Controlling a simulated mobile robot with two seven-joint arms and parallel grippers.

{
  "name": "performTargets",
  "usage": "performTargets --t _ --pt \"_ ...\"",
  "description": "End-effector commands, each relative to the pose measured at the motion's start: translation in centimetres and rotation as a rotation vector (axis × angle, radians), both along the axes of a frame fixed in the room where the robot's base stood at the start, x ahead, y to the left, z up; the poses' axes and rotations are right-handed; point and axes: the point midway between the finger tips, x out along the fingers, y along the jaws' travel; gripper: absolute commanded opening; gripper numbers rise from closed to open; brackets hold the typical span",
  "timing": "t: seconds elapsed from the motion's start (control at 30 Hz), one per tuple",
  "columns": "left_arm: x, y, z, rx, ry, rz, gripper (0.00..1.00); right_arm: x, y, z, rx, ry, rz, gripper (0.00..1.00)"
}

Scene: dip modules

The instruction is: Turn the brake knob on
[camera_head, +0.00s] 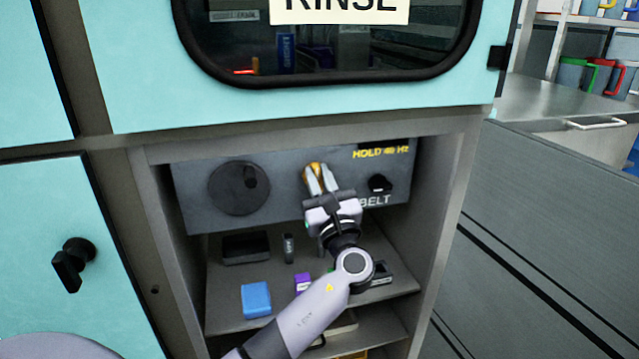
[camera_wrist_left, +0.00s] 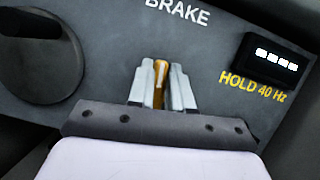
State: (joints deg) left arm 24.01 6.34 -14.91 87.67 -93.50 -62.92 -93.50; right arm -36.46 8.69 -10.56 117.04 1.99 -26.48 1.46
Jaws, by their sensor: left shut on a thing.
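The brake knob (camera_head: 315,172) is yellow-orange and sits on a dark grey control panel (camera_head: 285,208) inside the cabinet. In the head view it shows just above my left gripper (camera_head: 321,180). In the left wrist view the knob (camera_wrist_left: 160,78) stands between the two fingers of my left gripper (camera_wrist_left: 161,88), which are shut on it. The word BRAKE is printed on the panel above it. The fingers hide the sides of the knob and any position marks beside it. My right gripper is in neither view.
A large round dark dial (camera_head: 239,188) is left of the knob, and a small black knob (camera_head: 379,184) marked BELT is to the right. HOLD 40 Hz and a small display (camera_wrist_left: 275,62) are nearby. Below is a shelf with a blue box (camera_head: 256,299). Cabinet walls enclose the panel.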

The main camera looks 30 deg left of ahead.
Motion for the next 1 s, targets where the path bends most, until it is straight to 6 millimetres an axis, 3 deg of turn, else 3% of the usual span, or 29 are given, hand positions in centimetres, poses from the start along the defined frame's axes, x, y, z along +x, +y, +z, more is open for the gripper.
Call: performTargets --t 0.2,0.6,1.0 --pt "-0.1 0.0 -0.5 -0.119 -0.138 0.000 0.00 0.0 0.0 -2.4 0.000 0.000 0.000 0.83" --pt "-0.3 0.2 -0.6 -0.366 -0.425 0.001 0.00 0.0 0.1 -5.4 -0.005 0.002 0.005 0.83" --pt "-0.5 0.3 -0.7 -0.615 -0.715 0.002 0.00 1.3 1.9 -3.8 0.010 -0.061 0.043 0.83"
